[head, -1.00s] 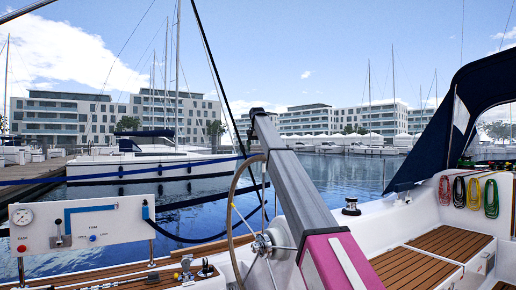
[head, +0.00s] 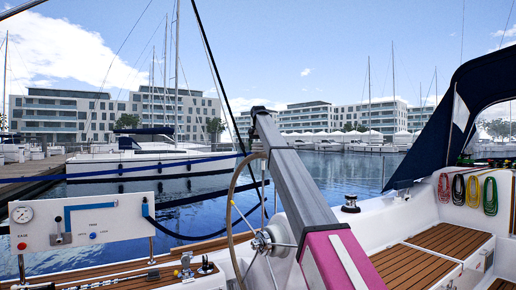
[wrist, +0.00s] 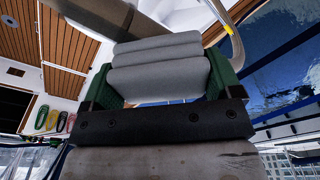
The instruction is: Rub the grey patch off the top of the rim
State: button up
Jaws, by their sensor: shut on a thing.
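The steering wheel's beige-brown rim (head: 231,190) stands upright left of my arm in the head view, with its right part hidden behind the arm. In the wrist view, a curved pale tube with a yellow band, seemingly part of the wheel (wrist: 238,48), passes at the upper right. My gripper (wrist: 160,72) has green fingers shut on a grey folded cloth (wrist: 160,50). In the head view the gripper is hidden at the far end of my arm. I cannot make out the grey patch, or whether the cloth touches the rim.
A white panel (head: 82,222) with a gauge and levers stands left of the wheel. A winch (head: 350,203) sits on the coaming. Blue lines (head: 120,169) cross at the left, above the water.

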jog(key=shift+s+d+f, duration=0.1)
jog(key=shift+s+d, duration=0.8)
jog(key=shift+s, duration=0.45)
jog(key=shift+s+d, duration=0.9)
jog(key=shift+s, duration=0.4)
jog(key=shift+s+d+f, duration=0.1)
jog(key=shift+s+d, duration=0.8)
jog(key=shift+s, duration=0.45)
jog(key=shift+w+a+r, duration=0.1)
jog(key=shift+w+a, duration=0.6)
jog(key=shift+w, duration=0.35)
jog(key=shift+w+a+r, duration=0.1)
jog(key=shift+w+a, duration=0.55)
jog(key=shift+w, duration=0.35)
jog(key=shift+w+a, duration=0.7)
jog(key=shift+w, duration=0.35)
jog(key=shift+w+a+f, duration=0.1)
jog(key=shift+w+a, duration=0.5)
jog(key=shift+w, duration=0.25)
jog(key=shift+w+a+f, duration=0.1)
jog(key=shift+w+a, duration=0.45)
jog(key=shift+w, duration=0.3)
jog(key=shift+r, duration=0.1)
jog(key=shift+r, duration=2.95)
